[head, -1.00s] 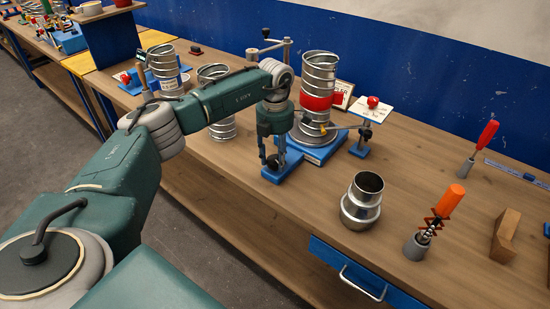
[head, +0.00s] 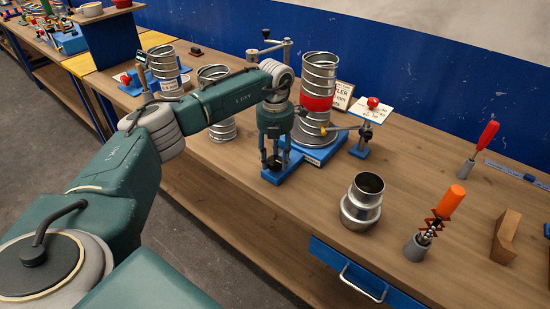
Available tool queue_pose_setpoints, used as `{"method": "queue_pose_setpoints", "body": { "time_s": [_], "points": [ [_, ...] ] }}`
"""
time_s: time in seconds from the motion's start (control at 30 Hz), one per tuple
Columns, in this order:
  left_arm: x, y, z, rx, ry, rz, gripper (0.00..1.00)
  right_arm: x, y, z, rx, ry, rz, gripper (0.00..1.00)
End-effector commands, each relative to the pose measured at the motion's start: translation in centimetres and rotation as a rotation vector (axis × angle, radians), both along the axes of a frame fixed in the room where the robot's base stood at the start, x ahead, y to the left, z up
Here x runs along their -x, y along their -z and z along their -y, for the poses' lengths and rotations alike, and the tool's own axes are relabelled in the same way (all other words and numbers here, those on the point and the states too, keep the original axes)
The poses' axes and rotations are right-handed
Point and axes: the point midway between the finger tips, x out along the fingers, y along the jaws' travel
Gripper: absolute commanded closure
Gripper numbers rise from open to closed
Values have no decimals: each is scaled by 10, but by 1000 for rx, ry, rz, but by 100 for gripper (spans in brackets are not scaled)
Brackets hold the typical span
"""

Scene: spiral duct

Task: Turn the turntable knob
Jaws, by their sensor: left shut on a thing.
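My left gripper (head: 273,163) points straight down at the blue base (head: 283,172) in front of the turntable. It is shut on the turntable knob, which is mostly hidden between the fingers. The round turntable (head: 314,136) sits on the blue base behind and right of the gripper. A silver spiral duct (head: 318,78) with a red band stands upright on it. My right gripper is not in view.
A lever arm (head: 340,127) on a blue stand (head: 361,145) reaches to the duct's right side. A silver reducer (head: 362,203), an orange-handled tool (head: 447,203) and a wooden block (head: 505,235) stand to the right. Other ducts (head: 163,67) stand at left.

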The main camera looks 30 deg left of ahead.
Motion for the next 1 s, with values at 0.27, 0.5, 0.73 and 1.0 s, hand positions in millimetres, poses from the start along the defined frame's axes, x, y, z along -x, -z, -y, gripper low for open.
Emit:
{"method": "queue_pose_setpoints", "body": {
  "time_s": [0.27, 0.5, 0.73, 1.0],
  "points": [
    [-2, -3, 0, 0, 0, 8, 53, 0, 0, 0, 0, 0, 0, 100],
    [-1, -1, 0, 0, 1, 4, 40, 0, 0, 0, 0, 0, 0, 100],
    [-2, -9, 0, 1, 1, 5, 40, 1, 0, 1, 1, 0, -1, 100],
    [-2, -62, 0, 0, 0, 8, 40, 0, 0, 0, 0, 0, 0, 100]
  ]
}}
